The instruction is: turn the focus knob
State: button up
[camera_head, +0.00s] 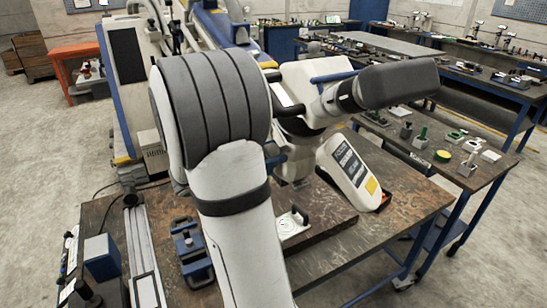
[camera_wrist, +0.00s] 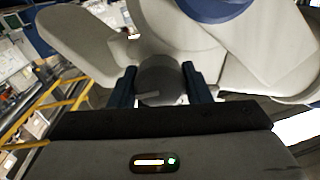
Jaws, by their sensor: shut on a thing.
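In the wrist view, a dark grey round focus knob (camera_wrist: 161,76) sits between the two dark blue fingers of my gripper (camera_wrist: 160,84). The fingers are closed on its left and right sides. The pale body of the microscope (camera_wrist: 235,50) spreads behind and around the knob. In the head view, the white microscope (camera_head: 312,72) stands on the workbench, partly behind my arm.
The brown workbench (camera_head: 415,207) holds a white device with a labelled sloping front (camera_head: 345,170) and a blue clamp-like fixture (camera_head: 190,250). A side table (camera_head: 485,180) at the right carries several small parts. Open concrete floor (camera_head: 480,260) lies at the lower right.

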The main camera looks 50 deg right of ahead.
jog(key=o, duration=1)
jog(key=shift+s, duration=0.2)
jog(key=shift+a, duration=0.1)
jog(key=shift+w+a, duration=0.2)
jog(key=shift+a, duration=0.05)
jog(key=b+v, duration=0.2)
jog(key=v, duration=0.5)
jog(key=shift+a, duration=0.1)
